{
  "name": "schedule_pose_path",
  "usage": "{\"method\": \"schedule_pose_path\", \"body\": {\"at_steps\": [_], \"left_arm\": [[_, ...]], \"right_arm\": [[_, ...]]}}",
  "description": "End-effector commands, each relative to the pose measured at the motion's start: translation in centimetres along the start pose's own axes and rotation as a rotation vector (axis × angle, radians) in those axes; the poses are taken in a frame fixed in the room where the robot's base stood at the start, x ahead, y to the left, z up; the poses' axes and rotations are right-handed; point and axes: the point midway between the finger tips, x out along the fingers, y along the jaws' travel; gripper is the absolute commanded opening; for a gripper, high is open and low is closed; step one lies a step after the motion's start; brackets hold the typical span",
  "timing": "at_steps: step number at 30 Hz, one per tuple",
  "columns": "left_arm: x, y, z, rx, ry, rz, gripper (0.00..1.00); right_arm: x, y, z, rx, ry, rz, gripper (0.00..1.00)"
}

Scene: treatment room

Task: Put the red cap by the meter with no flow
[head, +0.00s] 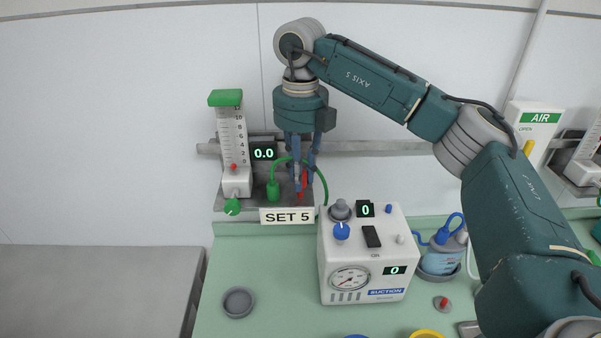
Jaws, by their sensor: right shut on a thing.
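The flow meter (234,140) of SET 5 stands at the back wall, with a green top, a white scale and a small red float low at its base. The display (263,153) beside it reads 0.0. My right gripper (301,183) points down over the SET 5 shelf, right of this meter. It is shut on a slim red piece, which looks like the red cap (304,181); the fingers partly hide it. Whether the cap touches the shelf (250,205) I cannot tell. My left gripper is out of view.
A green hose and bottle-like fitting (273,190) sit beside the gripper. A white suction unit (362,255) stands in front. A blue-capped jar (440,253) and a grey cup (238,302) stand on the green top. Another meter (584,165) is at the right edge, by an AIR sign.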

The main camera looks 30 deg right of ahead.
Motion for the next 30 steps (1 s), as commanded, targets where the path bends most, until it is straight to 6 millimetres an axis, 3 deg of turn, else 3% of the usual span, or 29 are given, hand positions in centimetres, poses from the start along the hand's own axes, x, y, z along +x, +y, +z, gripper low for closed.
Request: {"method": "schedule_pose_path", "body": {"at_steps": [30], "left_arm": [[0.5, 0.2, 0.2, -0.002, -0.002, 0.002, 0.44]], "right_arm": [[1.0, 0.0, 0.0, 0.000, 0.000, 0.000, 0.02]]}}
